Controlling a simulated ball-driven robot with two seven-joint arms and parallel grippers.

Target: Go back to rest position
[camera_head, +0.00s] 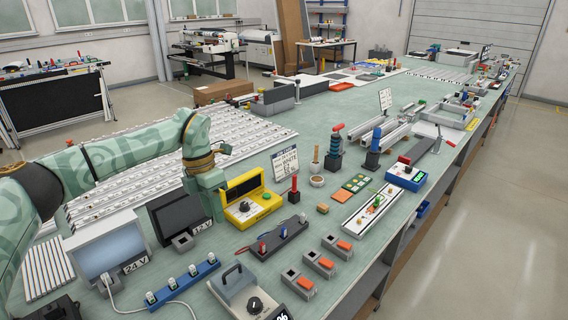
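My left arm comes in from the left in the head view, in a green camouflage pattern. Its wrist bends down over the bench, with my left gripper (215,216) pointing down beside a yellow-framed device (262,207). The fingers are too small and too hidden to show whether they are open or shut. I cannot tell whether they touch anything. My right arm and gripper are outside the view.
The long green workbench (330,205) is crowded. Near the gripper are a dark screen (180,217), a lit panel (107,254), a job card (286,162) and a blue socket strip (183,284). Lightbox strips (120,180) lie under my arm. Open floor (480,240) is at right.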

